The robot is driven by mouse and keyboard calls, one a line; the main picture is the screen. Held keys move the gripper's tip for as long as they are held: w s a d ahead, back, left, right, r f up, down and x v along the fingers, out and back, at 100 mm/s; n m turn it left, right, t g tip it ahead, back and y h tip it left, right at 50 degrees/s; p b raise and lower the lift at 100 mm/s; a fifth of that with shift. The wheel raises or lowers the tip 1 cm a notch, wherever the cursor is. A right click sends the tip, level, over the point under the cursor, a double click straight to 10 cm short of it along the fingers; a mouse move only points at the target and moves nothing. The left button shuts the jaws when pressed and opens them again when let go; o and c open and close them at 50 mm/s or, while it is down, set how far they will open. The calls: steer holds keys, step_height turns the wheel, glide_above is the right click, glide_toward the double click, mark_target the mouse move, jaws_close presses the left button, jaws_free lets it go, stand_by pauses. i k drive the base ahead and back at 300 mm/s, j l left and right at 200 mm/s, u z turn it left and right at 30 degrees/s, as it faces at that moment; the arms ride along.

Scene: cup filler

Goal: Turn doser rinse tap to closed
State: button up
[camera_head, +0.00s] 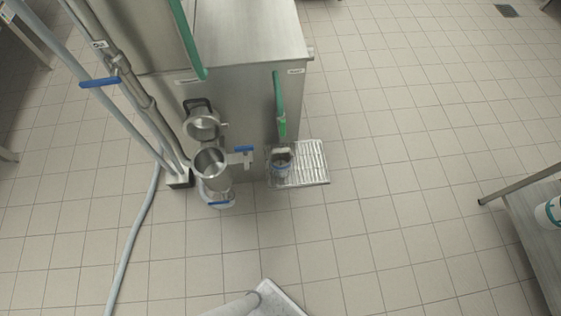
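Three blue tap handles show on or beside the steel machine (250,45). One blue handle (100,82) lies across a sloping pipe at the left. Another blue handle (243,149) is on a small pale tap to the right of a steel funnel or cup (210,161). A third blue handle (218,203) is low, below that funnel. Small labels are near some parts, but their text is too small to read, so I cannot tell which handle is the doser rinse tap. My gripper is not in view.
Green bars (278,95) stand at the machine's front. A slatted steel tray (310,163) holds a small container (282,164). A grey hose (135,245) runs along the floor at left. A steel table (535,225) is at right.

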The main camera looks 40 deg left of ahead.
mark_target(282, 124)
steer(key=l+u, duration=0.1)
steer(key=u, duration=1.65)
steer(key=k+l+u, duration=0.45)
steer(key=k+l, duration=0.4)
